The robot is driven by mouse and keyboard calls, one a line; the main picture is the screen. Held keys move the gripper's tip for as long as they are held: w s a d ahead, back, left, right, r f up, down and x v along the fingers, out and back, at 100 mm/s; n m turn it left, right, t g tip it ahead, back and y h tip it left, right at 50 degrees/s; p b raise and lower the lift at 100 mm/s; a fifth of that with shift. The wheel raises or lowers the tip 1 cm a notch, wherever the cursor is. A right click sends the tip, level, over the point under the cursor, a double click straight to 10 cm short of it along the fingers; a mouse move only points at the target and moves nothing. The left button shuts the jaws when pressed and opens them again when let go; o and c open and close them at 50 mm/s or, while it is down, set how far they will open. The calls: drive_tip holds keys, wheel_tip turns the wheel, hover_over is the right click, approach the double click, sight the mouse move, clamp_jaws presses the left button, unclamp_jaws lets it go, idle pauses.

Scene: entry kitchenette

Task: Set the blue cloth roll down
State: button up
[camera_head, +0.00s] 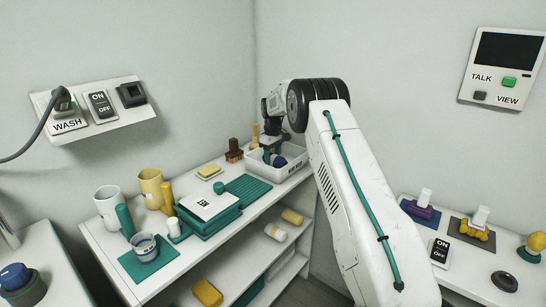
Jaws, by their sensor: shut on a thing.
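My gripper (271,142) points down at the back of the shelf top, over a white bin (262,167) with dark lettering on its front. A dark blue rounded thing (279,161), which looks like the blue cloth roll, is at the gripper's lower end, inside or just above the bin. The gripper is shut on it. The fingertips are small and partly hidden, and I cannot tell whether the roll touches the bin's floor.
A teal ribbed mat (248,187) lies in front of the bin. Teal boxes with a white card (211,205), a yellow sponge (209,171), a yellow mug (151,187) and a white mug (107,202) stand left. Brown and tan bottles (234,151) stand beside the bin.

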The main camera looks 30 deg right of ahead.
drive_tip(key=shift+f, duration=0.4)
drive_tip(key=o, duration=1)
drive_tip(key=shift+r, duration=0.15)
